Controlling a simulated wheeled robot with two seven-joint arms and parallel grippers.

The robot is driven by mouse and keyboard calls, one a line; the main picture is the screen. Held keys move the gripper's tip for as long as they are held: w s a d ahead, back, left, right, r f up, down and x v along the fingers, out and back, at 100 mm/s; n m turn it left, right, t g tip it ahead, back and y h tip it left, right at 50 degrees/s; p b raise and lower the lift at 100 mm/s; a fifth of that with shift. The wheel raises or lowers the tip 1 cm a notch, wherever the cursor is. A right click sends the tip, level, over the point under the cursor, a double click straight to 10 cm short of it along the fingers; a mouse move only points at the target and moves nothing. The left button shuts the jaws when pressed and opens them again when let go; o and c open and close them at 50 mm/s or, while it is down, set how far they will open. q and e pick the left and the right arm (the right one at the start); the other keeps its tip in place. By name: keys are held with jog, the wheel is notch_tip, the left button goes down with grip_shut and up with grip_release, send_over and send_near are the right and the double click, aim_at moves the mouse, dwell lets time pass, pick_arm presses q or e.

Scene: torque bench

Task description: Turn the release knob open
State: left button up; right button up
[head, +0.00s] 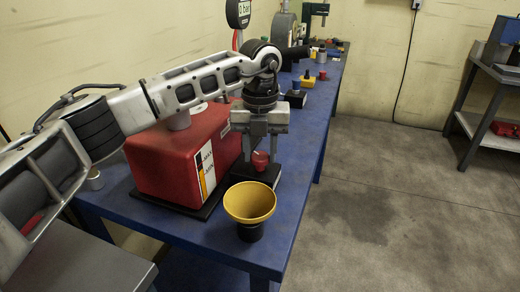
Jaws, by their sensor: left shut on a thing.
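The release knob (261,161) is small and red, with a pale mark on it. It stands on a dark block (263,175) at the right side of a red tank (170,162). My left gripper (261,153) points down over the block, its two fingers on either side of the knob, and is shut on it. The fingers hide parts of the knob, and how far it is turned is hard to tell. A gauge (238,12) behind reads "0 bar". My right gripper is not in view.
A yellow funnel (249,202) on a black base stands on the blue bench (297,195) in front of the knob. The tank carries a MAX/MIN label (206,165). Several small parts and a green press (316,10) are farther back. The floor to the right is open.

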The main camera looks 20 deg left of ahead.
aim_at(260, 156)
pick_arm(q)
jog(key=shift+r+n, duration=0.1)
jog(key=shift+n, duration=1.1)
jog(key=o, duration=1)
notch_tip(260, 156, up, 16)
jog(key=shift+b, duration=0.3)
